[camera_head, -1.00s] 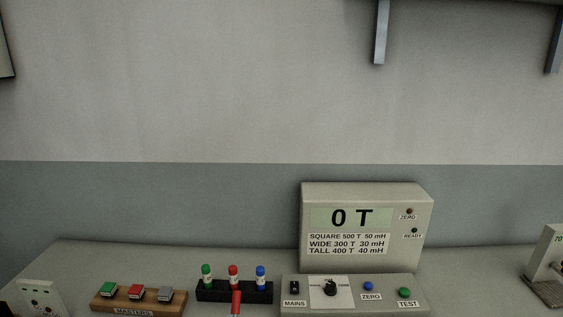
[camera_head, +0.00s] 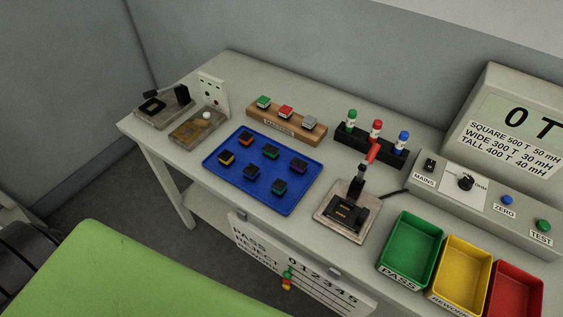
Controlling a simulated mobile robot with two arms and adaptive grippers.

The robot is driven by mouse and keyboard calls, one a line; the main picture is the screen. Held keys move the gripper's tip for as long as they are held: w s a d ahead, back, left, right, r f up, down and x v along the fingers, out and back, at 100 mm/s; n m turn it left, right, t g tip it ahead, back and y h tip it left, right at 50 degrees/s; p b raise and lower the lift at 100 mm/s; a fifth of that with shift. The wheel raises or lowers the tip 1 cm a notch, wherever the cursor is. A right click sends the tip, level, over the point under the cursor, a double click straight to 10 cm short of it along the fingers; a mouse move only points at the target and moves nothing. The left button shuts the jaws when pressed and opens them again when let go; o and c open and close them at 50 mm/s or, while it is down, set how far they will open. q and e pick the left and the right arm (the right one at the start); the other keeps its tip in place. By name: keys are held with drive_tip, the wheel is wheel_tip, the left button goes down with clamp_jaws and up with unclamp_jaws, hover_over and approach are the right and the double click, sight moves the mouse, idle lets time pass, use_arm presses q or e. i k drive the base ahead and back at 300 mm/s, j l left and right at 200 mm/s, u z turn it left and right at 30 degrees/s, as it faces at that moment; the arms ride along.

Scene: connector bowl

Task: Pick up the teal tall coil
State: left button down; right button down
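Several small dark coils with coloured bands sit in the blue tray (camera_head: 215,162) on the bench. One with a green or teal band (camera_head: 279,187) is near the tray's front right corner. Another with a greenish band (camera_head: 271,152) is towards the back middle. I cannot tell which one is the teal tall coil, as heights and shades are too small to judge. Neither of my grippers is in view.
A black fixture with a red-handled lever (camera_head: 346,212) stands right of the tray. Green (camera_head: 411,250), yellow (camera_head: 461,268) and red (camera_head: 514,291) bins line the right front. A wooden masters rack (camera_head: 286,125) and marker holder (camera_head: 370,147) stand behind. A green surface (camera_head: 130,275) lies lower left.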

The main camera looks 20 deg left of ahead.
sight(279, 185)
drive_tip(key=i+j+u, duration=0.1)
drive_tip(key=u, duration=0.5)
drive_tip(key=k+l+u, duration=0.2)
drive_tip(key=k+u, duration=0.15)
drive_tip(key=k, duration=0.25)
drive_tip(key=k+u, duration=0.4)
drive_tip(key=k, duration=0.2)
